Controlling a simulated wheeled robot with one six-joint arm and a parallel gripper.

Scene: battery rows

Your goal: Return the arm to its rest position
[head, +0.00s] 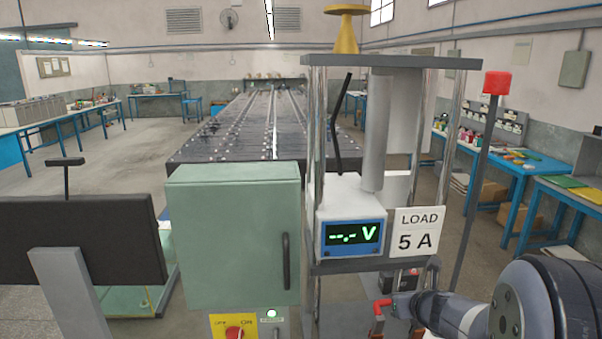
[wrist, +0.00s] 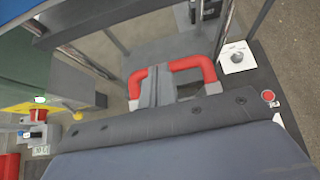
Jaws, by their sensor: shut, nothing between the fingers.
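My gripper (head: 380,306) shows at the bottom right of the head view, at the end of my arm, which enters from the lower right corner. It is low, in front of the metal-post rack (head: 393,62) and right of the green cabinet (head: 236,235). In the wrist view, the red-and-grey fingers of my gripper (wrist: 162,73) are drawn together with nothing held between them. The wrist body hides part of the view below them.
The rack carries a voltage display (head: 352,232) reading dashes and a "LOAD 5 A" sign (head: 416,232). A red-topped pole (head: 497,83) rises right of it, near my arm. Battery rows (head: 235,130) stretch behind. Open floor lies left.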

